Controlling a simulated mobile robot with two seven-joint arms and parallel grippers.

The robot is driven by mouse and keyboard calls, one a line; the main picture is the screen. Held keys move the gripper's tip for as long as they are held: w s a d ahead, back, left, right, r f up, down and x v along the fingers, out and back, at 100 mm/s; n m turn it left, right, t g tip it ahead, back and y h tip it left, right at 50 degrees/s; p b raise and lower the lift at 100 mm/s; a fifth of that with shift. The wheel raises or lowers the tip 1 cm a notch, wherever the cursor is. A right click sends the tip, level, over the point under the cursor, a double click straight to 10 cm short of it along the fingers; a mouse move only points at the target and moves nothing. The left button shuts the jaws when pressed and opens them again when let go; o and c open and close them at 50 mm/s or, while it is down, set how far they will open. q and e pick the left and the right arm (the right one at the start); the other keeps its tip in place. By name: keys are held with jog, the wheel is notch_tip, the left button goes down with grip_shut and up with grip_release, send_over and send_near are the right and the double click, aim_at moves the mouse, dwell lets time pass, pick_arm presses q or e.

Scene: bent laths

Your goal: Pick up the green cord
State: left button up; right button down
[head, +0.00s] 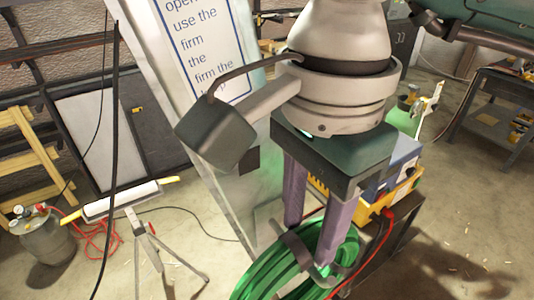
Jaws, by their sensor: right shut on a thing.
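The green cord (268,272) is a thick coil of several loops at the bottom centre of the head view. Its lower part is cut off by the frame edge. My right gripper (312,243) points down at it, with two purple fingers. The gripper is shut on the coil, with the fingertips at its upper part. A grey band shows across the loops between the fingers. I cannot tell whether the coil still touches anything below. My left gripper is not in view.
A tilted panel with printed text (208,45) stands behind the gripper. A workbench with a yellow box (403,192) is close on the right. A tripod stand (138,222) and a gas cylinder (45,238) stand left.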

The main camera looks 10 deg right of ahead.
jog(key=shift+r+p, duration=0.55)
jog(key=shift+r, duration=1)
jog(key=shift+s+d+f, duration=0.1)
jog(key=shift+s+d, duration=0.2)
jog(key=shift+s, duration=0.55)
jog(key=s+d+p, duration=0.2)
jog(key=s, duration=0.5)
jog(key=s+d+p, duration=0.3)
jog(key=s, duration=0.5)
jog(key=shift+s+d, duration=0.15)
jog(key=shift+d, duration=0.1)
